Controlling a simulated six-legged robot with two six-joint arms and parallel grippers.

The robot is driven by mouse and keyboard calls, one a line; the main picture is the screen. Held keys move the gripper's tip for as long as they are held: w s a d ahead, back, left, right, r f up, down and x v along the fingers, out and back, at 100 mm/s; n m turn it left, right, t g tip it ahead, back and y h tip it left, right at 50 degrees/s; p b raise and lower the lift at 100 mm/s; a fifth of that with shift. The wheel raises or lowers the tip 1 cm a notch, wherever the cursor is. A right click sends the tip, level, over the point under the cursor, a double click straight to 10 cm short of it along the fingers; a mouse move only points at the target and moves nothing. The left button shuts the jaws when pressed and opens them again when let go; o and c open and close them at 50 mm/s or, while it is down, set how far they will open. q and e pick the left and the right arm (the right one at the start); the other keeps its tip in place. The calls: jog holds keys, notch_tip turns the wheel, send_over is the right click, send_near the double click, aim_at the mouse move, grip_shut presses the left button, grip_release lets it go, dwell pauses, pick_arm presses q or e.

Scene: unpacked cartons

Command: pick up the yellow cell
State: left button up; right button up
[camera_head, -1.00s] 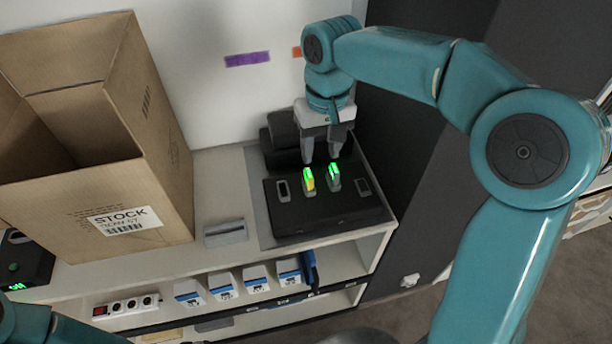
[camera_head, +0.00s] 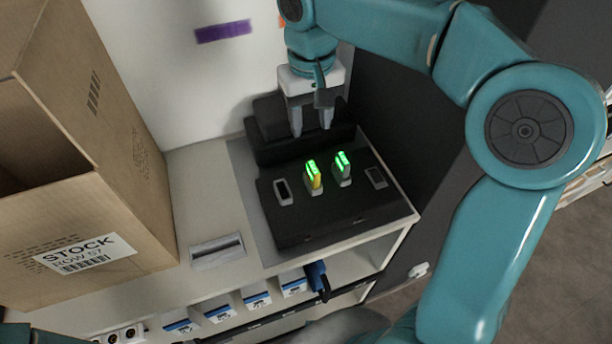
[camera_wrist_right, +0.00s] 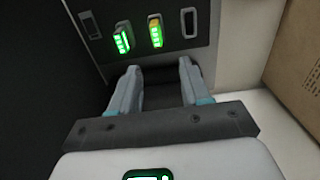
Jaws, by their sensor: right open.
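The yellow cell (camera_head: 313,179) stands upright in a slot of the black charger (camera_head: 310,222), with a lit green top. A grey cell (camera_head: 343,170) with a green top stands in the slot to its right. In the right wrist view the yellow cell (camera_wrist_right: 156,32) is beyond the fingertips, and the grey cell (camera_wrist_right: 122,38) is left of it. My right gripper (camera_head: 311,133) is open and empty, pointing down behind the cells and apart from them. It also shows in the right wrist view (camera_wrist_right: 160,68). My left gripper is out of view.
An open cardboard carton (camera_head: 100,185) stands left on the shelf top. Empty slots (camera_head: 283,192) flank the cells on the charger. A dark wall or panel (camera_head: 395,110) rises close to the right. A grey label holder (camera_head: 217,251) sits at the shelf's front edge.

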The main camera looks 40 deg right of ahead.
jog(key=f, duration=0.2)
jog(key=s+d+f, duration=0.1)
jog(key=f, duration=0.1)
jog(key=shift+s+d+f, duration=0.1)
send_over(314, 167)
jog(key=f, duration=0.4)
jog(key=shift+a+f, duration=0.3)
jog(key=shift+s+d+f, duration=0.25)
jog(key=shift+f, duration=0.3)
jog(key=f, duration=0.4)
jog(key=shift+w+a+f+p, duration=0.1)
jog(key=shift+w+f+p, duration=0.25)
jog(key=shift+s, duration=0.2)
jog(key=shift+w, duration=0.1)
grip_shut()
